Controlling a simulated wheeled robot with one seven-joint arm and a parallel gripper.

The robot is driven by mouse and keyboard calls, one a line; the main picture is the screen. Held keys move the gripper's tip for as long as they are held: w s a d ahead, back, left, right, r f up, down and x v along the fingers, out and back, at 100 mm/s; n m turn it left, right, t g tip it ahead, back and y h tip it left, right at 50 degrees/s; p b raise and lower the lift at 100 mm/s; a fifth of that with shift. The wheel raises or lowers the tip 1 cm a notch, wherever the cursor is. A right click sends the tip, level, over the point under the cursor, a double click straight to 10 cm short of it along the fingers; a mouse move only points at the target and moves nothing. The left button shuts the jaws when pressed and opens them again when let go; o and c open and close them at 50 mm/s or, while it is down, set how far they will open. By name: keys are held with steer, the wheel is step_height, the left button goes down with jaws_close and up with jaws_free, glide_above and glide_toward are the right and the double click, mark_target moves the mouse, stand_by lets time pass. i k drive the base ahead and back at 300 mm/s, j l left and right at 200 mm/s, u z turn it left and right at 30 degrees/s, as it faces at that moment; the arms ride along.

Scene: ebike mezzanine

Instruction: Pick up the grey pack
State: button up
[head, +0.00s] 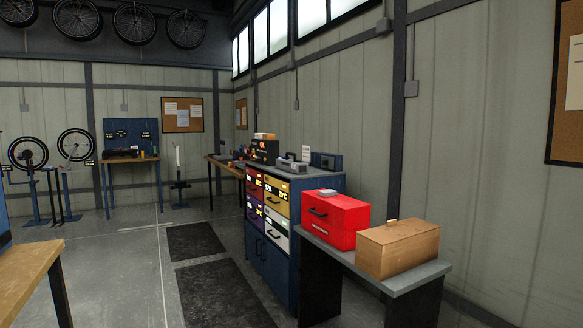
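No thing is plainly marked as the grey pack, and two grey things could be it. A grey block-like thing (291,166) with a raised part sits on top of the blue drawer cabinet. A small flat light grey item (327,192) lies on top of the red box (336,219). Both are too small to make out in detail. My gripper is not in view.
The blue cabinet (270,262) has coloured drawers. A grey bench (409,281) beside it bears the red box and a wooden box (398,248). A wooden table corner (30,268) is at left. Dark mats (222,296) lie on open floor between.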

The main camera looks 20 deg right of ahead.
mark_target(297, 166)
steer(key=i, duration=0.7)
steer(key=i+j+z, duration=0.3)
steer(key=i, duration=0.45)
steer(key=i+j+z, duration=0.3)
steer(key=i, duration=0.45)
steer(key=i+j+z, duration=0.3)
steer(key=i+j, duration=0.3)
steer(key=i+j+z, duration=0.3)
steer(key=i+j, duration=0.4)
steer(key=i+j+z, duration=0.3)
steer(key=i+j, duration=0.2)
steer(key=j, duration=0.35)
